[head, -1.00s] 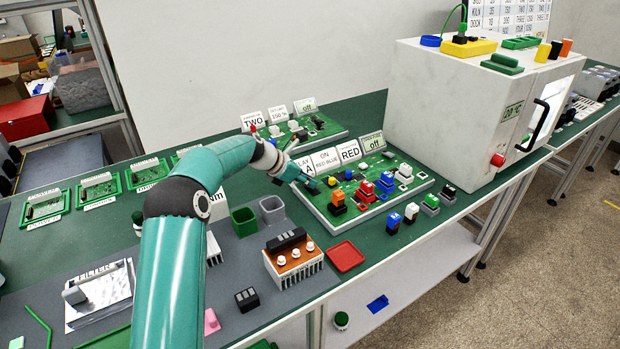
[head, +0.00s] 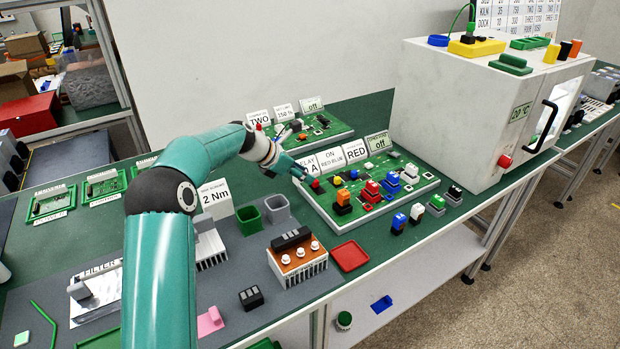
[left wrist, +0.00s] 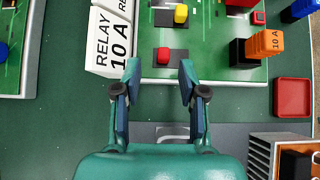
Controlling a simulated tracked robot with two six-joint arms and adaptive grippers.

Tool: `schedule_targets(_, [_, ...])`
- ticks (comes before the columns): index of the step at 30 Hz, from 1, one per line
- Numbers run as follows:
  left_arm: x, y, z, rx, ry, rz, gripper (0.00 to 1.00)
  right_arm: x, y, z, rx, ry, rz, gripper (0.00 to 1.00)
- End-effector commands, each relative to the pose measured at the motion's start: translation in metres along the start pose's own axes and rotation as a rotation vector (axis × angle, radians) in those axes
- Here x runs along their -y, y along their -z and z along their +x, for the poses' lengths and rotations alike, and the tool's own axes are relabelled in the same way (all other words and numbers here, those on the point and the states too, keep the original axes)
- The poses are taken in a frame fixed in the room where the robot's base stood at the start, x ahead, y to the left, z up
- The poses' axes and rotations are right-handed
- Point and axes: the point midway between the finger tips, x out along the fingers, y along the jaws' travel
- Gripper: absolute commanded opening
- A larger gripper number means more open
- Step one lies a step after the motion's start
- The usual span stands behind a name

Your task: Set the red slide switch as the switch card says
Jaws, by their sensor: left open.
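The red slide switch (left wrist: 163,55) is a red knob on a dark base, on the green board (left wrist: 215,50). In the head view the red knob (head: 315,183) shows at the board's left end, beside my gripper. The switch card (head: 329,159) reads ON, RED BLUE and stands at the board's back edge. My left gripper (left wrist: 160,68) is open and empty; in the wrist view the red knob appears between and just beyond its fingertips. My left gripper (head: 300,173) also shows in the head view, partly hiding the relay card. My right gripper is not in view.
A yellow knob (left wrist: 181,14) is near the red one. The relay card (left wrist: 108,42) stands close on the left. Orange and black parts (head: 343,203) and a red tray (head: 349,256) are nearby. A white oven-like box (head: 470,110) stands behind right.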

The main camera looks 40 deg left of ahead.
Motion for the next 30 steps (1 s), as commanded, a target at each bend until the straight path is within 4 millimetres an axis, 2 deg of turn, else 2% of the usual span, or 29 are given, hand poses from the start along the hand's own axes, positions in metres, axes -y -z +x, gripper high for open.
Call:
schedule_targets(1, [-0.001, -0.001, -0.013, 0.001, -0.003, 0.000, 0.42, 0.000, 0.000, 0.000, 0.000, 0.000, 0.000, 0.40])
schedule_targets(6, [0.000, 0.000, -0.046, 0.001, -0.003, 0.000, 0.42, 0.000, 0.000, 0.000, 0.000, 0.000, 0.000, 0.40])
schedule_targets(12, [-0.001, 0.001, -0.070, 0.000, -0.003, 0.000, 0.42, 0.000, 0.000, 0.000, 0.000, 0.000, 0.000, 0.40])
schedule_targets(30, [0.000, 0.000, -0.075, 0.000, -0.001, 0.001, 0.42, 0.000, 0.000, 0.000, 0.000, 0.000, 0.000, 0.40])
